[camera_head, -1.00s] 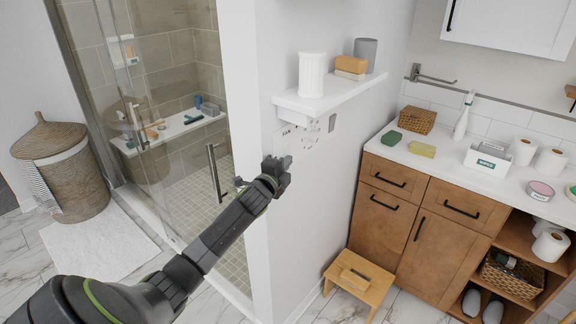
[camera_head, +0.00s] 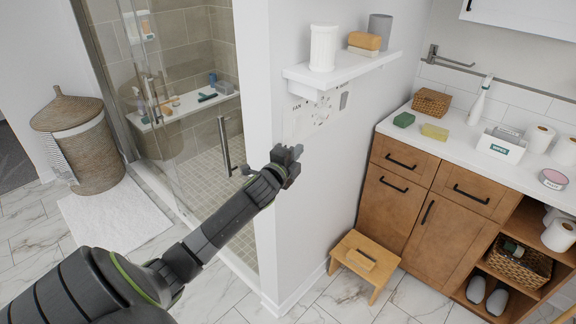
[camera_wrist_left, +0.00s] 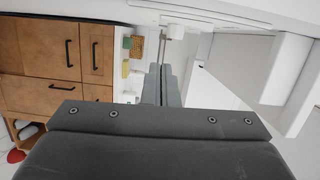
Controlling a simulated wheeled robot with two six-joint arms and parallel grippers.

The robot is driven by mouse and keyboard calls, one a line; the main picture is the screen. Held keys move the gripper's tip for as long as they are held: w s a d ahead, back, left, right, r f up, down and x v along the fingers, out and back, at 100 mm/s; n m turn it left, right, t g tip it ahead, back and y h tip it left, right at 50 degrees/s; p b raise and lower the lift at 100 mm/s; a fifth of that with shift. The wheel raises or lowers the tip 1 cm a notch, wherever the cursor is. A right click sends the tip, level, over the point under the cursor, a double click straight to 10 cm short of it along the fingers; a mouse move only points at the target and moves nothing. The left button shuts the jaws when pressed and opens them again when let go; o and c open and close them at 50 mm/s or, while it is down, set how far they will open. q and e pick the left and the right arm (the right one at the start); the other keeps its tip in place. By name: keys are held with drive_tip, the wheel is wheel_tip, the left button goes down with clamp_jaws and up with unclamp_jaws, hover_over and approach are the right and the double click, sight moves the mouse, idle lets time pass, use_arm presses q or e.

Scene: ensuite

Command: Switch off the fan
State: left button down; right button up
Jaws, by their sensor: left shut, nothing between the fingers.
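A white wall panel (camera_head: 318,115) marked "FAN" is on the white wall below the small shelf in the head view. A grey switch (camera_head: 344,100) sits at its right side; small dark marks are spread over the panel. My left gripper (camera_head: 297,152) is shut and empty, close to the wall below the panel's left part. The panel's lower left is near the fingertips, and I cannot tell whether they touch the wall. In the left wrist view, the shut fingers (camera_wrist_left: 161,85) point away from the camera. My right gripper is not in view.
A wooden stool (camera_head: 365,262) stands below by the cabinet (camera_head: 405,214). The glass shower door (camera_head: 182,110) is to the left.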

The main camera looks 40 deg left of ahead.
use_arm(q)
drive_tip(key=s, duration=0.1)
drive_tip(key=s+d+b, duration=0.1)
drive_tip(key=s, duration=0.3)
drive_tip(key=shift+s+d+r, duration=0.15)
drive_tip(key=shift+s+d, duration=0.05)
drive_tip(key=shift+d, duration=0.1)
